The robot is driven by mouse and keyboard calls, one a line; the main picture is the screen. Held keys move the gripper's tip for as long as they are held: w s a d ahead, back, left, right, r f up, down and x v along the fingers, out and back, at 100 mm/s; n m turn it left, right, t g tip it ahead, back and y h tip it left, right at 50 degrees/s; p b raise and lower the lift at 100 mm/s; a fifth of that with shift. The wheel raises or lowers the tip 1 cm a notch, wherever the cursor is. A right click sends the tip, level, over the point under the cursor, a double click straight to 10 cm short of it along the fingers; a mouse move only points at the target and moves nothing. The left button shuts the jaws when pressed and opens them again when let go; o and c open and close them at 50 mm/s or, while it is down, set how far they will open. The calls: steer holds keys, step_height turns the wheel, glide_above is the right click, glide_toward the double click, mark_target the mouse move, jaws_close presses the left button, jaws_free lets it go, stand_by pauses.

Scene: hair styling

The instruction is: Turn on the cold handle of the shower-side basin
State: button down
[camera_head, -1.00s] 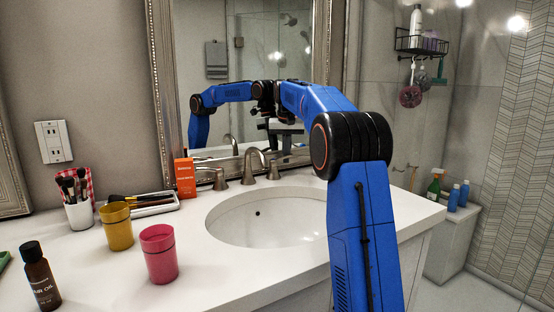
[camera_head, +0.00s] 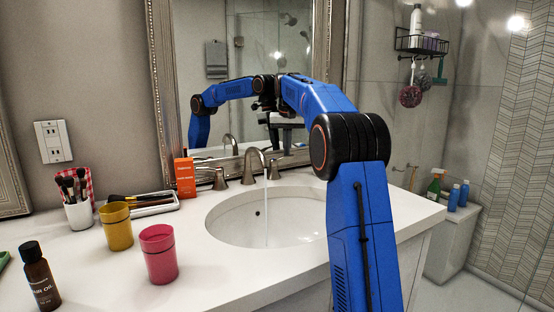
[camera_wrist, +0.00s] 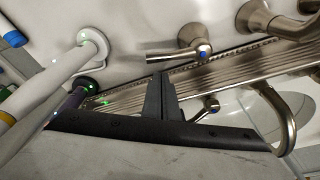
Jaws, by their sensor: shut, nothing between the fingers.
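The basin (camera_head: 235,225) is set in the white counter, with a curved metal spout (camera_head: 256,162) behind it. A thin stream of water (camera_head: 266,215) falls from the spout into the bowl. One metal handle (camera_head: 219,179) stands left of the spout; the other handle (camera_head: 276,171) is just to its right. In the wrist view, a handle with a blue mark (camera_wrist: 190,45) lies just beyond my gripper (camera_wrist: 162,82), with the spout (camera_wrist: 255,18) to its right. My gripper is shut and empty, apart from the handle. In the head view, my arm hides part of the basin's right side.
A framed mirror (camera_head: 160,95) stands close behind the faucet and reflects my arm. An orange box (camera_head: 185,178), a yellow cup (camera_head: 117,227), a pink cup (camera_head: 159,254), a brush holder (camera_head: 79,215) and a brown bottle (camera_head: 39,278) occupy the counter's left.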

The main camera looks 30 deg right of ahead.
steer(key=shift+r, duration=2.45)
